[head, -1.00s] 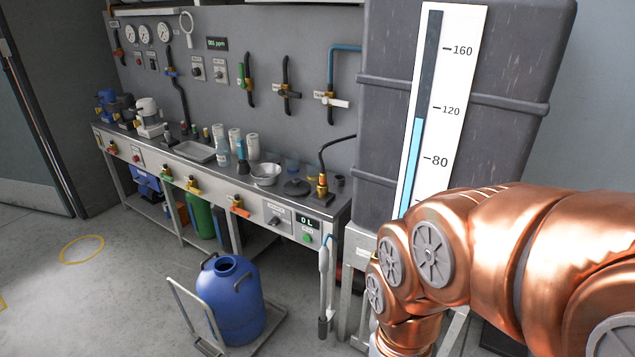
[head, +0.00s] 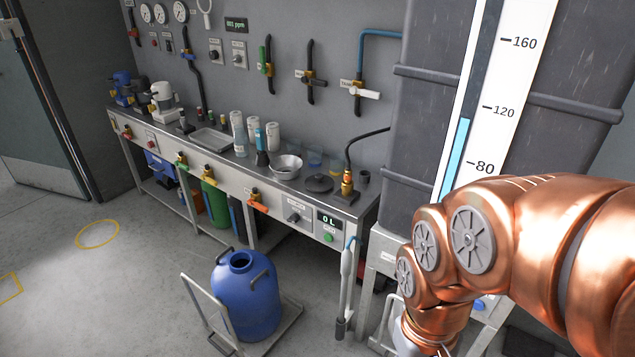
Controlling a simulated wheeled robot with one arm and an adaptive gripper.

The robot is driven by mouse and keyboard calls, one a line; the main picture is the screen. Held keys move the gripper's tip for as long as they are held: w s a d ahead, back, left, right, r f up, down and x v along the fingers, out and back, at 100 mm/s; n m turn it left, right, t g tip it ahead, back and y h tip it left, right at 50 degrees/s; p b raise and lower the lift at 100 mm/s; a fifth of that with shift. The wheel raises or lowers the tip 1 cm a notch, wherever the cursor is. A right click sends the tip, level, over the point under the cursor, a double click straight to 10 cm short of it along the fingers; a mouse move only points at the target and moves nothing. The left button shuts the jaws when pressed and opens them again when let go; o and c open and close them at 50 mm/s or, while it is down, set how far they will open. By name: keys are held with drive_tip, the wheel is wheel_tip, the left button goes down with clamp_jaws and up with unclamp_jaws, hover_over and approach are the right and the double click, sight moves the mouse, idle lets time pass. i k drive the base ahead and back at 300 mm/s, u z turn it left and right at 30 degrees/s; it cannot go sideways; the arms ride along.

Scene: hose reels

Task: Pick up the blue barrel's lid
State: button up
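The blue barrel (head: 250,304) stands upright on a low cart on the floor, its round mouth open at the top with no lid on it. A dark, flat round disc with a small knob (head: 318,184) lies on the bench near its right front corner; it looks like a lid. My copper arm crosses the lower right of the head view, well to the right of the barrel and the disc. Its end runs off the bottom edge, so my gripper is out of view.
The bench (head: 185,158) holds a metal bowl (head: 286,167), bottles, a tray (head: 211,141) and a brass tap (head: 347,184) close beside the disc. A large grey tank (head: 436,110) stands right of it. The cart's handle (head: 207,308) rises left of the barrel. Floor at left is clear.

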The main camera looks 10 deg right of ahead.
sight(319, 183)
drive_tip(key=u, duration=1)
drive_tip(key=i, duration=1.6)
drive_tip(key=z, duration=0.4)
